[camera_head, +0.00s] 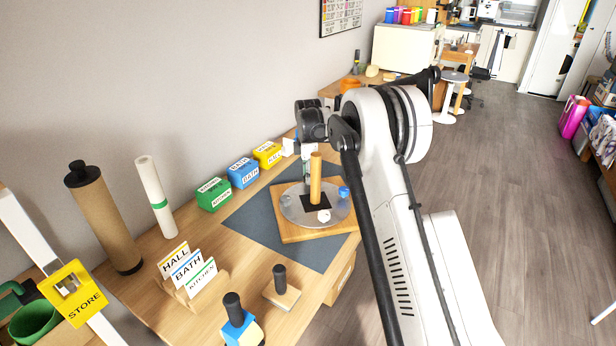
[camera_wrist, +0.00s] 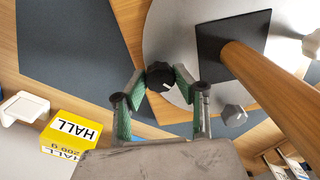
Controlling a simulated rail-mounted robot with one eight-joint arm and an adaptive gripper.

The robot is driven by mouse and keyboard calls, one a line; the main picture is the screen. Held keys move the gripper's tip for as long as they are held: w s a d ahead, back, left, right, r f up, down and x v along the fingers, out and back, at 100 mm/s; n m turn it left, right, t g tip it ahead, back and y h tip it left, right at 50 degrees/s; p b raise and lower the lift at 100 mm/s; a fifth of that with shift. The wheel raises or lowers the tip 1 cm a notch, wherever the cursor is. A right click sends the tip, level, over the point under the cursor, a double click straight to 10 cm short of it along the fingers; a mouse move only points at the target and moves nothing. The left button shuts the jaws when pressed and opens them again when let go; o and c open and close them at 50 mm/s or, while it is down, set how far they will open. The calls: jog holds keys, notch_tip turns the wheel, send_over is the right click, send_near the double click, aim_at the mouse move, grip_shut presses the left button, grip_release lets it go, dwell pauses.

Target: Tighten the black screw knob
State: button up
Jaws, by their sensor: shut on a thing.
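The black screw knob (camera_wrist: 160,76) with a white mark sits at the edge of a round grey metal plate (camera_wrist: 180,40) in the wrist view. My gripper (camera_wrist: 160,80) has its green-padded fingertips closed on the knob from both sides. In the head view my gripper (camera_head: 306,178) points down at the far edge of the round plate (camera_head: 293,210), and the knob cannot be made out there. A wooden post (camera_head: 315,185) on a black square base stands on the plate; it also shows in the wrist view (camera_wrist: 265,80).
A pale knob (camera_head: 324,216) and a blue knob (camera_head: 344,191) sit around the plate. The plate rests on a wooden board (camera_head: 300,236) on a dark mat (camera_head: 255,222). A yellow HALL box (camera_wrist: 70,135) is close to my gripper. Blue (camera_head: 243,173) and green (camera_head: 214,195) boxes line the wall.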

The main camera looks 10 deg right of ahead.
jog(key=m, duration=0.3)
jog(key=shift+m+b, duration=0.35)
jog(key=shift+m, duration=2.05)
jog(key=o, duration=1.2)
jog(key=shift+c, duration=0.2)
notch_tip(320, 180, up, 12)
